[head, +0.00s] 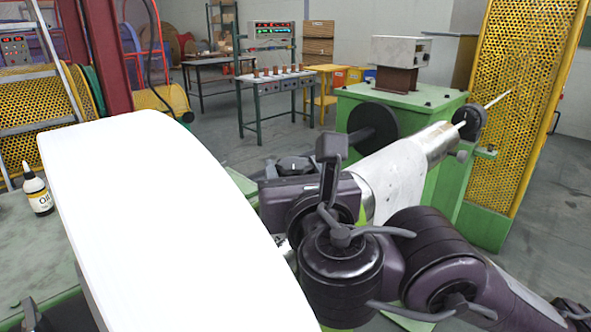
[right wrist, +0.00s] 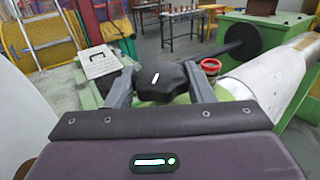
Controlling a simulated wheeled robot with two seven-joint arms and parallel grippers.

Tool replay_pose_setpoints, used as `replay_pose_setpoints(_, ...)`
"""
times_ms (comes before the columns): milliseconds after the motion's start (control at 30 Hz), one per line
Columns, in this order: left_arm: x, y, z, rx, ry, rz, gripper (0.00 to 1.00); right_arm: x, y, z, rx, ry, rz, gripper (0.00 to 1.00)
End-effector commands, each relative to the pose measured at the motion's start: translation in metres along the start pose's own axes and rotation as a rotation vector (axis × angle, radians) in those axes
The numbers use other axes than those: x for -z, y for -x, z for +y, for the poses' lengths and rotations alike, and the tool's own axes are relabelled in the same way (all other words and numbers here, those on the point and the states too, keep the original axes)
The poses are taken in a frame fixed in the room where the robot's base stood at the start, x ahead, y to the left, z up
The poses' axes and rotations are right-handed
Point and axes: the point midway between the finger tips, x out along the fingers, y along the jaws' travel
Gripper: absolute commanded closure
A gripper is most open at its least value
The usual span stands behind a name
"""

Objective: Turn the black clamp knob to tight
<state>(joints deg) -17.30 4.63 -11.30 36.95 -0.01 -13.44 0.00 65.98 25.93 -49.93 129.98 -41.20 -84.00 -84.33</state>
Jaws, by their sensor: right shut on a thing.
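The black clamp knob (right wrist: 163,84) is a lobed disc with a short white mark on top. In the right wrist view the mark points nearly straight away from me, leaning a little right. My right gripper (right wrist: 160,86) has one finger on each side of the knob and is shut on it. In the head view the knob (head: 294,164) shows only in part, just beyond my right gripper (head: 290,170). My arm hides what is below it.
A large white curved panel (head: 160,200) fills the left foreground. An oil bottle (head: 38,193) stands on the green surface at far left. A silver cylinder (head: 405,170) lies close right of my gripper, towards the green machine stand (head: 445,180).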

Motion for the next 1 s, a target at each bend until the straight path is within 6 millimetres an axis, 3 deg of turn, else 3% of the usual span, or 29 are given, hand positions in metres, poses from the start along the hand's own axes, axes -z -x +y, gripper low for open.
replay_pose_setpoints(167,-0.0085,-0.0003,0.0001,0.000,0.000,-0.014,0.64,-0.0024,-0.0005,-0.0009,0.019,-0.004,-0.003,0.75)
replay_pose_setpoints(500,-0.0067,-0.0001,0.0008,-0.001,-0.002,-0.010,0.64,-0.0028,-0.0006,-0.0012,0.020,-0.003,-0.004,0.75)
replay_pose_setpoints(533,-0.0064,-0.0001,0.0009,-0.001,-0.002,-0.010,0.64,-0.0028,-0.0006,-0.0012,0.020,-0.003,-0.004,0.48)
replay_pose_setpoints(567,-0.0062,0.0000,0.0009,-0.001,-0.003,-0.009,0.64,-0.0027,-0.0005,-0.0012,0.020,-0.003,-0.004,0.44)
replay_pose_setpoints(1000,-0.0045,0.0002,0.0012,-0.002,-0.003,-0.006,0.64,-0.0012,-0.0003,-0.0005,0.018,-0.001,-0.001,0.43)
